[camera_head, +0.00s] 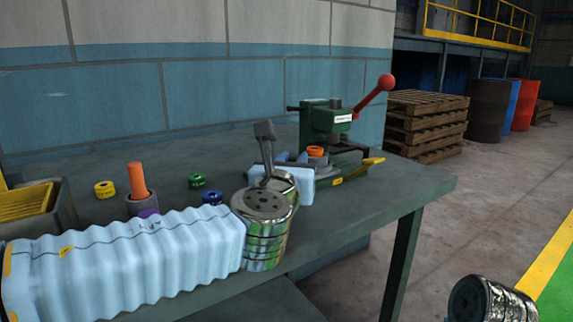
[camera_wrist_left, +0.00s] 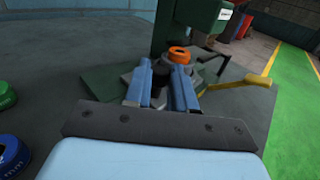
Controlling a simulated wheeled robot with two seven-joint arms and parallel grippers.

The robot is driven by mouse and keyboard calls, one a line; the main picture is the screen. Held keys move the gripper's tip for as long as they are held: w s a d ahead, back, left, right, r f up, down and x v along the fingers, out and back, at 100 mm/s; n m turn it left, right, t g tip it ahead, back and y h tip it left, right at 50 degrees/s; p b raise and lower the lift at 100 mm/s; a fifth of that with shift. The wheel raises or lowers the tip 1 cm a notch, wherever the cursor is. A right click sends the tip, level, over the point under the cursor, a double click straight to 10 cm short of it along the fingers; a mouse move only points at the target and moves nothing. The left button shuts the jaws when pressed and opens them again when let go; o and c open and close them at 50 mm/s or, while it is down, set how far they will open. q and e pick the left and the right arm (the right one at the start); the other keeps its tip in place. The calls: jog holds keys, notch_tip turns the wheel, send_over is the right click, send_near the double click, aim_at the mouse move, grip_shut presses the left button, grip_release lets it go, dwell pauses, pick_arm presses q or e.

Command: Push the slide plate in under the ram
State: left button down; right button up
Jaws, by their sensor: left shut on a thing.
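The green arbor press (camera_head: 322,118) stands on the bench with its red-balled lever (camera_head: 378,95) raised to the right. An orange ring (camera_head: 316,151) sits low at the front of the press; in the left wrist view the orange ring (camera_wrist_left: 179,54) is just beyond my fingers. Grey metal beneath it looks like the slide plate (camera_wrist_left: 205,70), mostly hidden by my fingers. My left gripper (camera_wrist_left: 165,75) is shut on a small dark knob (camera_wrist_left: 160,73) at the near side of the ring. The ram's lower end is not clear.
Yellow (camera_head: 105,189), green (camera_head: 197,180) and blue (camera_head: 212,197) rings lie on the bench (camera_head: 370,208), left of the press. An orange peg (camera_head: 138,180) stands near a bin (camera_head: 62,205). A yellow handle (camera_head: 373,161) projects right from the press base. The bench's right end is clear.

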aim_at(318, 153)
pick_arm(q)
jog(key=w+d, duration=0.1)
jog(key=d, duration=0.2)
jog(key=w+d, duration=0.1)
jog(key=shift+w+d+r, duration=0.1)
jog(key=shift+w+d, duration=0.05)
jog(key=shift+w, duration=0.2)
jog(key=c, duration=1)
grip_release()
jog(key=shift+w+d, duration=0.1)
jog(key=shift+d, duration=0.05)
jog(key=shift+o, duration=0.3)
jog(key=s+a, duration=0.1)
jog(key=s, duration=0.3)
jog(key=s+a, duration=0.1)
jog(key=s, duration=0.8)
jog(key=shift+s+a, duration=0.25)
jog(key=shift+a, duration=0.15)
jog(key=shift+s, duration=0.1)
